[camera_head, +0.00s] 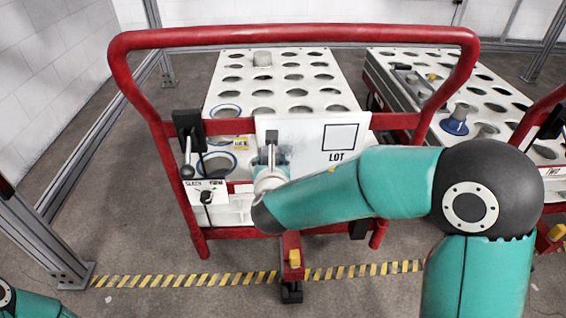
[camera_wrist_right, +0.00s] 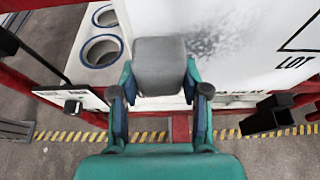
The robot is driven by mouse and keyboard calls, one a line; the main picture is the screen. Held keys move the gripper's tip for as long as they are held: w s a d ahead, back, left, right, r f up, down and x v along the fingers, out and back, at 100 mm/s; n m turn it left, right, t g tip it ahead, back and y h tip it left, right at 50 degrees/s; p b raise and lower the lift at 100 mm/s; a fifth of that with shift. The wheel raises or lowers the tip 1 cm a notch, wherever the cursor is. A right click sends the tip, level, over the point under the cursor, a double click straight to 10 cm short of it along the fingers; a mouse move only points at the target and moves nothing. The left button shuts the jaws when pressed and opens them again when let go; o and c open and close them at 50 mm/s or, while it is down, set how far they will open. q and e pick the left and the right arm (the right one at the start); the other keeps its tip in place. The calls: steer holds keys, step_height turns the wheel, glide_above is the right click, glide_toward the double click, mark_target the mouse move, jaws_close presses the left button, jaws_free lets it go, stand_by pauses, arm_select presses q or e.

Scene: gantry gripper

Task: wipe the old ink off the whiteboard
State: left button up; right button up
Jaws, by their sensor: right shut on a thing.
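The whiteboard (camera_head: 304,160) is a white panel on the front of the red cart, with a black square outline and the word LOT on its right half. In the right wrist view the whiteboard (camera_wrist_right: 255,30) carries a dark grey ink smudge (camera_wrist_right: 210,38) left of LOT. My right gripper (camera_head: 271,158) is at the board's left part. In the right wrist view, my right gripper (camera_wrist_right: 160,78) is shut on a grey block-shaped eraser (camera_wrist_right: 160,62), just left of the smudge. I cannot tell whether the eraser touches the board. My left gripper is out of view.
The red cart handle (camera_head: 290,36) arches above the board. A control lever (camera_head: 188,158) and a labelled switch plate (camera_head: 207,196) sit left of the board. A perforated white rack (camera_head: 243,85) lies behind. A second cart (camera_head: 400,85) stands at right.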

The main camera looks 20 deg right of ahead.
mark_target(308, 153)
steer(key=shift+r+p, duration=0.55)
steer(key=shift+r, duration=0.4)
steer(key=shift+s+d+f+b, duration=0.1)
steer(key=shift+d+b, duration=0.2)
steer(key=shift+d, duration=0.15)
steer(key=shift+s+d+f+b, duration=0.1)
steer(key=shift+d+b, duration=0.2)
steer(key=shift+d, duration=0.15)
steer(key=shift+s+d+r+b, duration=0.15)
steer(key=shift+d+b, duration=0.15)
steer(key=shift+d, duration=0.5)
steer(key=shift+s+d+b, duration=0.25)
steer(key=shift+d+b, duration=0.15)
steer(key=shift+d, duration=0.35)
steer(key=shift+s+d+b, duration=0.3)
steer(key=shift+d+b, duration=0.05)
steer(key=shift+d, duration=0.4)
steer(key=shift+s+d+b, duration=0.25)
steer(key=shift+d+b, duration=0.15)
steer(key=shift+d, duration=0.35)
steer(key=shift+s+d, duration=0.2)
steer(key=shift+d, duration=0.15)
